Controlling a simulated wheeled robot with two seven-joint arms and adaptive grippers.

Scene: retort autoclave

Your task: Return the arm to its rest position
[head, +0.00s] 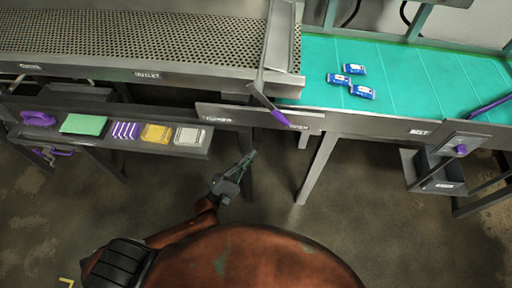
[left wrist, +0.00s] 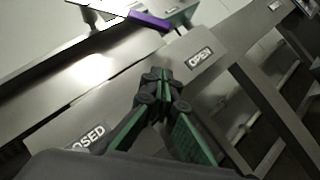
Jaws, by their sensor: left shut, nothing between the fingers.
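My left gripper (head: 246,160) is shut and empty. It hangs over the floor in front of the machine, below the purple-handled lever (head: 278,117) in the head view. The left wrist view shows its closed fingers (left wrist: 160,80) in front of the metal panel, with the OPEN label (left wrist: 199,58) just beyond and the CLOSED label (left wrist: 87,137) at lower left. The purple handle also shows in the left wrist view (left wrist: 150,20). The gripper appears apart from the panel. My right gripper is in neither view.
A perforated outlet deck (head: 150,45) lies at upper left, and a teal belt (head: 440,85) at right carries blue-and-white cans (head: 362,92). A shelf (head: 185,150) at left holds colored items. A grey box (head: 440,172) hangs at right. Table legs (head: 317,170) stand near the gripper.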

